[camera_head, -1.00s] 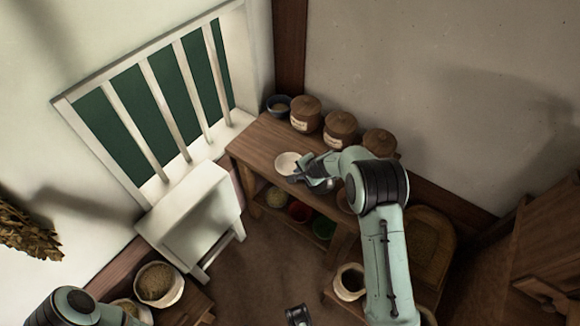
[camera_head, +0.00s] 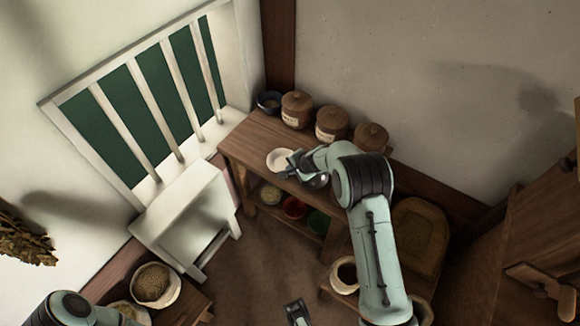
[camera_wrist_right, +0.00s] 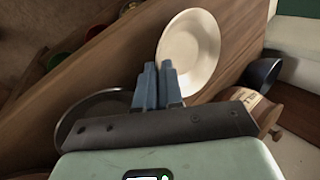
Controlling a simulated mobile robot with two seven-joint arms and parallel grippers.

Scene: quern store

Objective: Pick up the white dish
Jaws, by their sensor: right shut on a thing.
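The white dish (camera_head: 280,159) is near the left end of the wooden bench (camera_head: 250,139). It is round and shallow, and in the right wrist view (camera_wrist_right: 192,45) it shows beyond the fingertips. My right gripper (camera_head: 291,160) is at the dish's near right edge. In the wrist view its blue fingers (camera_wrist_right: 158,75) are close together on the dish's rim. I cannot tell whether the dish is clear of the bench top. What looks like my left gripper (camera_head: 297,312) shows at the bottom edge, its fingers unclear.
A dark bowl (camera_head: 270,102) and lidded jars (camera_head: 297,109) line the back of the bench. A round metal pan (camera_wrist_right: 75,118) lies beside my right gripper. Coloured bowls (camera_head: 294,208) sit on the shelf below. A white chair-like piece (camera_head: 190,212) stands to the left.

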